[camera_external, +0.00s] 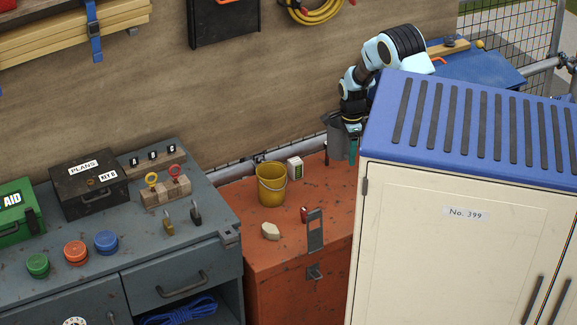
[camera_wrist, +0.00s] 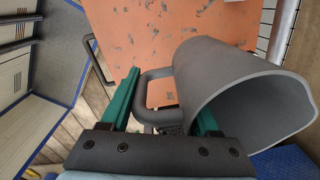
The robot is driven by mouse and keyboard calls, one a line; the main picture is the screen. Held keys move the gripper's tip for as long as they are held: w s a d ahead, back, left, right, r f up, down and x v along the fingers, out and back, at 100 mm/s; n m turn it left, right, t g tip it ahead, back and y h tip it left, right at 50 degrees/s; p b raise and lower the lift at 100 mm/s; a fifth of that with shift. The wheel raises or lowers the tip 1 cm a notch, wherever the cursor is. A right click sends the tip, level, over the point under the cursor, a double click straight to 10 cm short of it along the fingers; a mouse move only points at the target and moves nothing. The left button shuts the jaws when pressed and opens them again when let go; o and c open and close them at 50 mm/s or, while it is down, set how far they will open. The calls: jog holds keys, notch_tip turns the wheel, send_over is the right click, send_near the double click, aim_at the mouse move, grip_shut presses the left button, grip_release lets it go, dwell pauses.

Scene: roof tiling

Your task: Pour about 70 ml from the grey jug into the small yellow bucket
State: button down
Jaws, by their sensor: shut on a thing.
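The grey jug (camera_external: 337,136) is held above the right rear of the orange chest, partly hidden behind my gripper (camera_external: 352,150). In the wrist view my gripper (camera_wrist: 163,108) has its green fingers on either side of the handle of the jug (camera_wrist: 215,75), shut on it. The jug's open mouth faces lower right in that view; I see grey inner wall and no liquid. In the external view the jug looks close to upright. The small yellow bucket (camera_external: 271,188) stands upright on the chest, to the left of and below the jug, apart from it. The wrist view does not show the bucket.
The orange chest (camera_external: 270,246) also bears a white box (camera_external: 294,168), a pale stone (camera_external: 270,231), a small red item (camera_external: 304,214) and a raised metal hasp (camera_external: 315,230). A tall cream cabinet (camera_external: 440,260) with a blue top stands close on the right. A wooden wall is behind.

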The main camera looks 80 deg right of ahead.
jog(key=shift+r, duration=0.6)
jog(key=shift+w+a+r, duration=0.1)
jog(key=shift+w+a, duration=0.05)
jog(key=shift+w, duration=0.3)
jog(key=w+a+p, duration=0.2)
jog(key=w+a, duration=0.7)
jog(key=w, duration=0.5)
jog(key=w+a+p, duration=0.3)
jog(key=w+a, duration=0.6)
jog(key=w, duration=0.6)
notch_tip(320, 180, down, 8)
jog(key=shift+s+a+f, duration=0.2)
jog(key=shift+s, duration=0.05)
